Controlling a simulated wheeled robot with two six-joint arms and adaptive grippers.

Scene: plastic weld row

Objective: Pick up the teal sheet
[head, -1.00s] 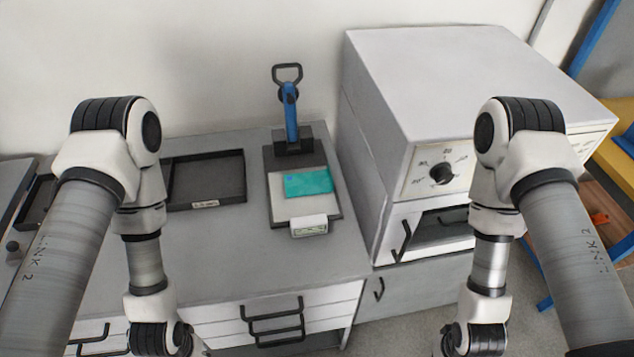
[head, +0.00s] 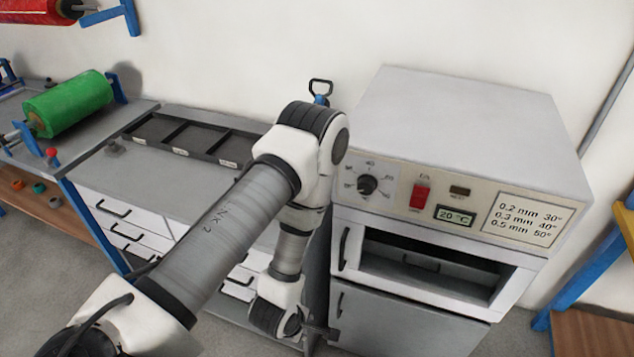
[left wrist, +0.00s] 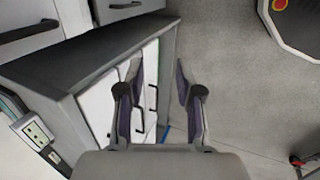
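The teal sheet is hidden behind my left arm in the head view. In the left wrist view a thin teal edge (left wrist: 12,104) shows at the far left, beside a small unit with a display (left wrist: 36,130); I cannot tell for sure that it is the sheet. My left gripper (left wrist: 160,80) is open and empty, its two fingers apart over the floor beside the bench front. In the head view it shows only partly (head: 318,331), low in front of the bench and oven. My right gripper is not in view.
The oven (head: 470,110) with an open lower compartment (head: 430,262) stands right of my left arm. A compartmented black tray (head: 180,138) lies on the grey bench (head: 150,175). A looped handle (head: 320,88) shows behind my arm. A green roll (head: 68,103) is further left.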

